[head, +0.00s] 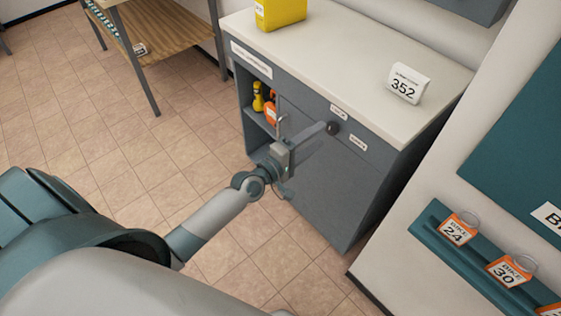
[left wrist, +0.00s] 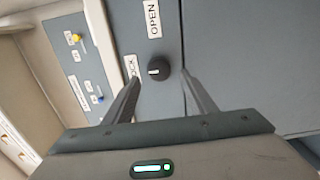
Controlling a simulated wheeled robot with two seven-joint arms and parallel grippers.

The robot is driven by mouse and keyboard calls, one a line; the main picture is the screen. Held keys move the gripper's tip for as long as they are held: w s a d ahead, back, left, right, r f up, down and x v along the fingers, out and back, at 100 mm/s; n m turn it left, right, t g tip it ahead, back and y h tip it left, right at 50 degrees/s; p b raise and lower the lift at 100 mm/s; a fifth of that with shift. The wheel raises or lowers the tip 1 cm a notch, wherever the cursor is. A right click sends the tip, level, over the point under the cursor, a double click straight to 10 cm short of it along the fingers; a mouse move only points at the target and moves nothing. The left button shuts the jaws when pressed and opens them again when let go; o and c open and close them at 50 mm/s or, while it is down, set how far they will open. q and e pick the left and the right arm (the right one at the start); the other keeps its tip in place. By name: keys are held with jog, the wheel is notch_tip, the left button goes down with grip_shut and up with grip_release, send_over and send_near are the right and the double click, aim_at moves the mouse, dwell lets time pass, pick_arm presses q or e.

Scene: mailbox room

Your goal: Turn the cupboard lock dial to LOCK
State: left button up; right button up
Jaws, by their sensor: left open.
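The black round lock dial (head: 332,128) sits on the grey cupboard's (head: 340,190) front, near the top edge. In the left wrist view the dial (left wrist: 158,69) lies between an OPEN label (left wrist: 152,18) and a partly hidden label (left wrist: 132,67), which seems to read LOCK. A pale mark on the dial's face lies on the side towards that second label. My left gripper (head: 318,131) is open, with its fingers pointing at the dial. In the wrist view its fingertips (left wrist: 162,77) are to either side of and just below the dial; I cannot tell whether they touch it.
A yellow container (head: 280,12) and a 352 sign (head: 407,84) stand on the cupboard top. An open shelf (head: 260,115) holds yellow and orange items. A teal rack with orange tags (head: 459,228) is at right. A wooden-shelved table (head: 160,35) stands behind. The tiled floor is clear.

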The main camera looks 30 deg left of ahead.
pick_arm(q)
jog(key=b+v, duration=0.2)
jog(key=v, duration=1.2)
pick_arm(e)
jog(key=shift+w+d+f+g, duration=0.25)
jog(key=shift+w+f+g, duration=0.05)
jog(key=shift+w, duration=0.25)
pick_arm(q)
jog(key=s+f+m+g+y, duration=0.2)
jog(key=f+m, duration=0.1)
jog(key=f, duration=0.9)
jog(key=s+f+m+g+y, duration=0.15)
jog(key=f+m, duration=0.25)
jog(key=f, duration=0.8)
jog(key=s+d+f+m+g, duration=0.2)
jog(key=s+f, duration=0.3)
jog(key=f, duration=0.3)
jog(key=s+d+f+m+g, duration=0.2)
jog(key=s+d+f+m, duration=0.1)
jog(key=s+f, duration=0.3)
jog(key=s+d+f+m+g+y, duration=0.1)
jog(key=s+d+f+m+g, duration=0.2)
jog(key=s+f, duration=0.3)
notch_tip(320, 180, down, 4)
jog(key=shift+r+m, duration=0.1)
jog(key=shift+m, duration=0.7)
jog(key=shift+a, duration=0.1)
